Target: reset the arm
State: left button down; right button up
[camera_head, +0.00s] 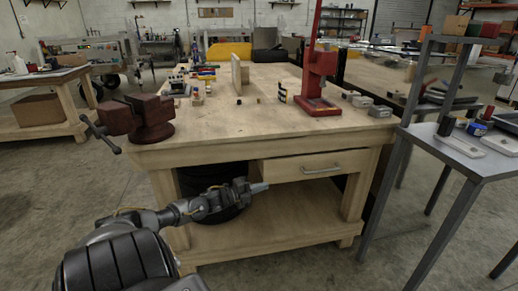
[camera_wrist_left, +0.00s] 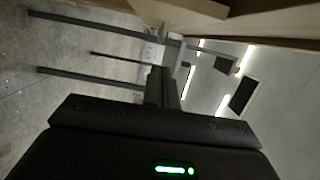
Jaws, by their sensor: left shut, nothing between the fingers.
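My left arm comes in from the lower left in the head view. Its gripper (camera_head: 260,187) is shut and empty, in front of the wooden workbench and just left of the drawer (camera_head: 302,168). The gripper is below the level of the bench top. In the left wrist view the dark shut fingers (camera_wrist_left: 162,88) point away from the camera, with nothing between them. My right gripper is not in either view.
The wooden workbench (camera_head: 215,146) carries a red vise (camera_head: 140,117), a red press (camera_head: 318,85) and small items. Dark tires (camera_head: 212,205) lie on its lower shelf. A grey metal table (camera_head: 470,150) stands at right. Concrete floor is open at left.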

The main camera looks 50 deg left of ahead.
pick_arm(q)
jog(key=shift+s+a, duration=0.1)
jog(key=shift+s, duration=0.3)
